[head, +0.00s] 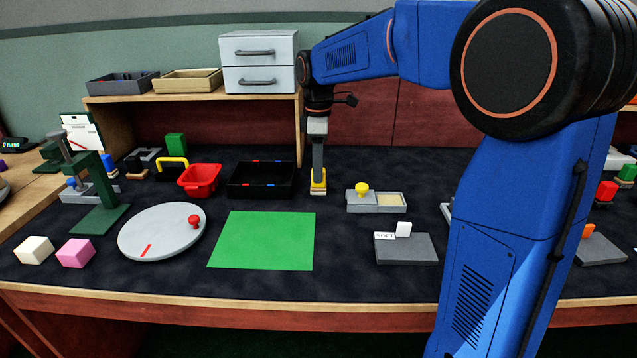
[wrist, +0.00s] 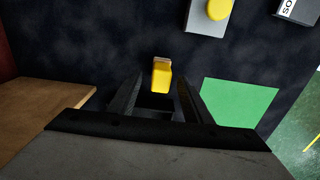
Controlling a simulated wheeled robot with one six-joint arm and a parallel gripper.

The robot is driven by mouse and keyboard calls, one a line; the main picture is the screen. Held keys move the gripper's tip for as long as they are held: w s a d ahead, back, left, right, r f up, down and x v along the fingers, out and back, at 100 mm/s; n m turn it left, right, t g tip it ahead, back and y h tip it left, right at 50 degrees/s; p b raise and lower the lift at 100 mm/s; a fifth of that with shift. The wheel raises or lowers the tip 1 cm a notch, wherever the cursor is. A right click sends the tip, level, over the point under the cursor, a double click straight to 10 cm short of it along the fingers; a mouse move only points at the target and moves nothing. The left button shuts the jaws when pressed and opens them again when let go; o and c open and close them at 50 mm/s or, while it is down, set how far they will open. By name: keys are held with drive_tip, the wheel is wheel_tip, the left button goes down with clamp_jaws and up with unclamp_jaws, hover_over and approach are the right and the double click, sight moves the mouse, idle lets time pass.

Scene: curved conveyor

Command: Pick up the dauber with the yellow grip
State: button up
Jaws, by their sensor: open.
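The dauber with the yellow grip (head: 318,184) stands on the dark table right of the black tray, with a pale wooden-looking base. My gripper (head: 318,168) is directly above it, pointing down, and hides its upper part in the head view. In the wrist view the yellow grip (wrist: 161,76) shows between and just beyond the tips of my open gripper (wrist: 156,88). The fingers stand apart on either side of it with nothing held. I cannot tell whether the tips reach down beside the grip.
A black tray (head: 233,191) is close on the left. A grey box with a yellow knob (head: 362,188) is close on the right. A green mat (head: 263,242) lies in front. The wooden shelf (head: 220,97) with grey drawers (head: 258,78) stands behind on the left.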

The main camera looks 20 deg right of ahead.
drive_tip(key=shift+s+f, duration=0.1)
drive_tip(key=shift+f, duration=1.5)
drive_tip(key=c, duration=1.1)
drive_tip(key=shift+o, duration=0.2)
drive_tip(key=shift+r, duration=0.1)
wheel_tip(320, 180, up, 10)
drive_tip(key=shift+f, duration=0.1)
